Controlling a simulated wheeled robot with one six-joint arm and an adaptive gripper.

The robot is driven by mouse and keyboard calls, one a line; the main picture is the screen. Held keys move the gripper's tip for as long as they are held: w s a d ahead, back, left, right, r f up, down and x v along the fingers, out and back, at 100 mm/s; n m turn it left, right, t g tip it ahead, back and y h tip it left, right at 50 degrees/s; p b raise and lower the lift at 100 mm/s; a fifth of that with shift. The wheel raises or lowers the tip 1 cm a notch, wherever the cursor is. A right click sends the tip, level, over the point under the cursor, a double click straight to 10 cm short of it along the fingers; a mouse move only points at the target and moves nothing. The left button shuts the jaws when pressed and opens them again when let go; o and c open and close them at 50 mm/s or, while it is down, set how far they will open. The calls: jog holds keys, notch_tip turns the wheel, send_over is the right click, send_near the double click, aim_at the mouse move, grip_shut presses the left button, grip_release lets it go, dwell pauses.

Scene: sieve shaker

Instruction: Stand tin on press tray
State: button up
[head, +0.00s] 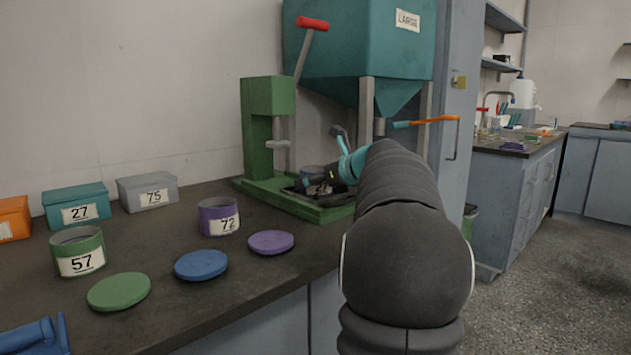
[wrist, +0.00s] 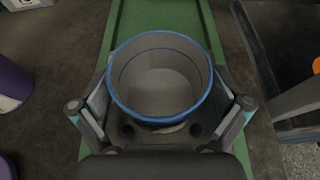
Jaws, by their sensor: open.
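A blue-rimmed open tin (wrist: 160,78) stands upright in the wrist view, empty inside. It appears to rest on the dark holed plate (wrist: 127,130) of the green press base (wrist: 127,22). My gripper (wrist: 160,108) is open, with one finger on each side of the tin; I cannot tell whether they touch it. In the head view the tin (head: 312,171) is partly hidden by my gripper (head: 322,182). The green press (head: 258,130) with its red-handled lever stands behind, and its tray (head: 325,213) extends towards my arm.
A purple tin (head: 215,217) and a green tin (head: 77,252) stand left on the bench. Green (head: 119,292), blue (head: 201,265) and purple (head: 271,242) lids lie in front. Boxes (head: 148,193) line the wall. A teal hopper (head: 350,50) rises behind the press.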

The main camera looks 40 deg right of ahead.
jog(key=shift+r, duration=0.2)
jog(key=shift+s+r, duration=0.15)
jog(key=shift+s, duration=0.1)
jog(key=v, duration=1)
jog(key=shift+s+p, duration=0.15)
jog(key=shift+p, duration=0.2)
jog(key=shift+s+r, duration=0.2)
jog(key=shift+s, duration=0.35)
